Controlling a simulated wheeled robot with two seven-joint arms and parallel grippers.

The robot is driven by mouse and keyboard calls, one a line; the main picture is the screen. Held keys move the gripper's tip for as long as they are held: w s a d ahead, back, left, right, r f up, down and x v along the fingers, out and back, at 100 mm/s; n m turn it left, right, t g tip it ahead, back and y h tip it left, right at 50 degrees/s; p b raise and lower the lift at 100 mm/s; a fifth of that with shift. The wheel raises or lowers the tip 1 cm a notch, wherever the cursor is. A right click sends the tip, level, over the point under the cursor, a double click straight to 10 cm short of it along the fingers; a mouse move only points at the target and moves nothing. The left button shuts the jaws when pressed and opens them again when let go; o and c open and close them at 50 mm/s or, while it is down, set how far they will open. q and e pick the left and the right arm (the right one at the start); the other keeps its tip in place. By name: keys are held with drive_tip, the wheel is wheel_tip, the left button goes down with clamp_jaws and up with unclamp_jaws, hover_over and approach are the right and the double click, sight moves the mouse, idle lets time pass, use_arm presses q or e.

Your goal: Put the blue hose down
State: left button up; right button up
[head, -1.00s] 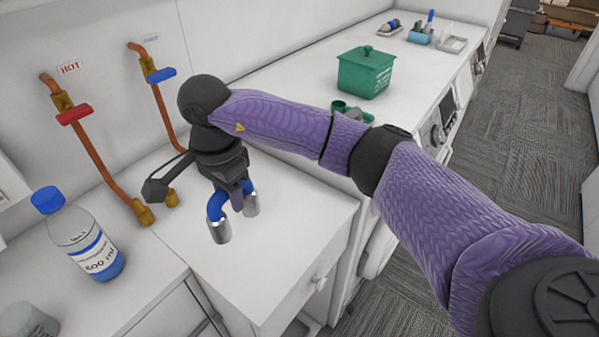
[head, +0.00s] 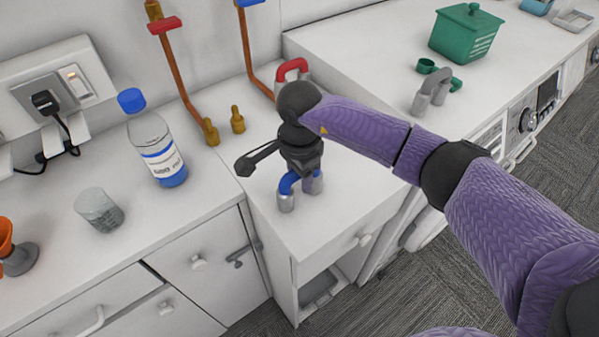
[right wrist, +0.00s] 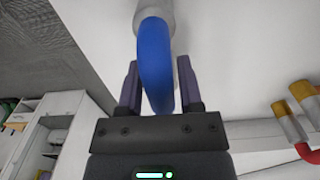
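The blue hose (head: 287,183) is a short upside-down U with silver metal ends. In the head view it is upright at the low white counter (head: 262,201), with its ends at or very near the surface; I cannot tell whether they touch. My right gripper (head: 302,178) points down over the bend. In the right wrist view the blue hose (right wrist: 155,62) lies between the two purple fingers of my right gripper (right wrist: 159,82), which are closed to about its width. One metal end is partly behind a finger. My left gripper is not in view.
A red hose (head: 292,67) stands just behind, and a grey hose (head: 434,92) stands on the higher counter to the right. Brass stubs (head: 237,120), pipes, a bottle (head: 155,150) and a grey cup (head: 99,209) are to the left. The counter's front edge is close.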

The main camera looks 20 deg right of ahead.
drive_tip(key=shift+o, duration=1.1)
wheel_tip(320, 180, up, 12)
drive_tip(key=p, duration=0.1)
drive_tip(key=shift+r, duration=0.2)
